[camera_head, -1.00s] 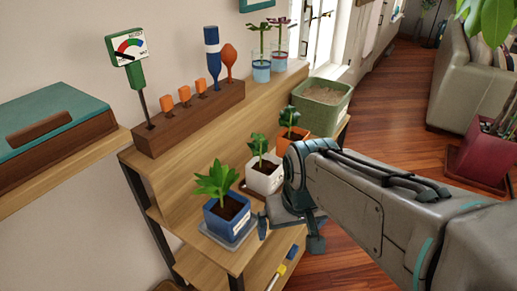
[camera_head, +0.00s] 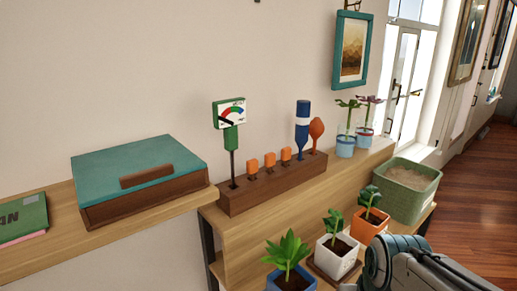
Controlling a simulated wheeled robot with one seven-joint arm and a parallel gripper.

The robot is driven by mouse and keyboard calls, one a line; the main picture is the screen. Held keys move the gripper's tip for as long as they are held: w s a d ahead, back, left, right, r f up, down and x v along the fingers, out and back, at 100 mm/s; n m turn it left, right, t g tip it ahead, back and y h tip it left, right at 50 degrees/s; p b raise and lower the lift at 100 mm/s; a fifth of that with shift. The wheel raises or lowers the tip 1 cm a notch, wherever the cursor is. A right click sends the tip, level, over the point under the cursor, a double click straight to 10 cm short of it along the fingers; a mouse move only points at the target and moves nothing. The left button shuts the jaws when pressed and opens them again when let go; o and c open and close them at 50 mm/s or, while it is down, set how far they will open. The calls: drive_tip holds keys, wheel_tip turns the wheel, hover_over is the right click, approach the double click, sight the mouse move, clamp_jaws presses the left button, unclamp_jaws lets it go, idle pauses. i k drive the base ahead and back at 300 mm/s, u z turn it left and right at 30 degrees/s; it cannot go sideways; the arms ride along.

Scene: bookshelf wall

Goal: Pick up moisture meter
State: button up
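The moisture meter (camera_head: 230,117) has a white dial face with a coloured scale, a green body and a thin dark probe. It stands upright with its probe in the left end of a brown wooden block (camera_head: 262,193) on the upper shelf. My arm shows at the lower right corner, to the right of and below the meter. My gripper's fingers are below the picture's edge or hidden, so the gripper itself does not show.
The block also holds several orange pegs (camera_head: 270,162), a blue bottle-shaped tool (camera_head: 302,128) and an orange tool (camera_head: 316,132). A teal-lidded box (camera_head: 140,165) stands left. Potted plants (camera_head: 288,258) fill the lower shelf. Two glasses with cuttings (camera_head: 346,146) and a green planter (camera_head: 404,193) are right.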

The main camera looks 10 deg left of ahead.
sight(227, 114)
drive_tip(key=k, duration=0.5)
drive_tip(key=z, duration=1.65)
drive_tip(key=i, duration=0.95)
drive_tip(key=u, duration=3.05)
drive_tip(key=i, duration=0.5)
drive_tip(key=u, duration=0.1)
